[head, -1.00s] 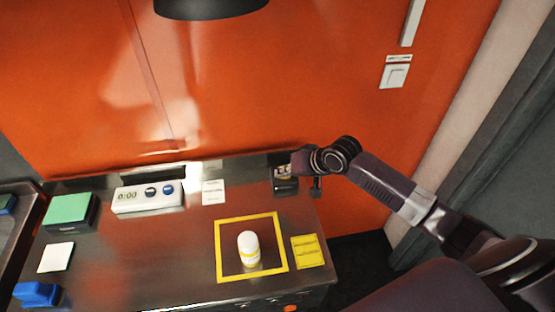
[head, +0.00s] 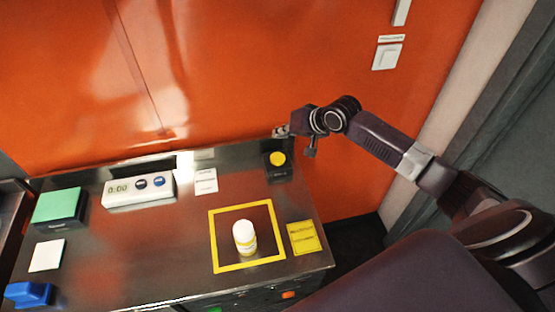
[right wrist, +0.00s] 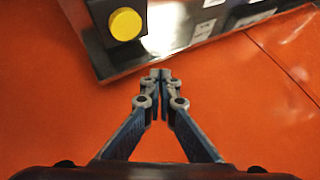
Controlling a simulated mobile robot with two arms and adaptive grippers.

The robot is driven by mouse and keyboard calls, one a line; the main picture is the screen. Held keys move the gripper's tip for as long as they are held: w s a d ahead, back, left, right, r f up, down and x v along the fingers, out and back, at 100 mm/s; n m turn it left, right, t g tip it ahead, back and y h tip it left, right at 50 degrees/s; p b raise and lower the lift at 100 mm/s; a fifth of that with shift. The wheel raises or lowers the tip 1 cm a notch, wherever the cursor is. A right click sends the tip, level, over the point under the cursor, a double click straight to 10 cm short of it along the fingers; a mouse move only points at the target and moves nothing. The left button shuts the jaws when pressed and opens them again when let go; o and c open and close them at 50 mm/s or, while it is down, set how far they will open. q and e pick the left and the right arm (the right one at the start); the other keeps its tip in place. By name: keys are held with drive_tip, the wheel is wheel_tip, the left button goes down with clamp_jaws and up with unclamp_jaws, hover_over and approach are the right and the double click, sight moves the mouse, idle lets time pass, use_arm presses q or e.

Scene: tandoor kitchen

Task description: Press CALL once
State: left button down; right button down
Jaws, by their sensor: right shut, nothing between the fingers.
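A round yellow button (head: 277,159) on a black box (head: 279,174) stands at the back right corner of the steel counter. I cannot read a CALL label on it. It also shows in the right wrist view (right wrist: 126,24), at the upper left. My right gripper (head: 281,131) is shut and empty. In the head view it appears just above and behind the button, apart from it. In the right wrist view my right gripper's fingertips (right wrist: 160,74) meet below and right of the button, with the orange wall behind them. My left gripper is not in view.

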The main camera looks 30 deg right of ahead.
drive_tip(key=b, duration=0.5)
hover_over(279, 158)
wheel_tip(279, 158, down, 5)
drive_tip(key=shift+s+f, duration=0.1)
drive_tip(key=shift+f, duration=0.1)
drive_tip(key=shift+f+b, duration=0.55)
drive_tip(key=shift+f, duration=0.55)
drive_tip(key=shift+f, duration=0.1)
drive_tip(key=shift+f, duration=0.3)
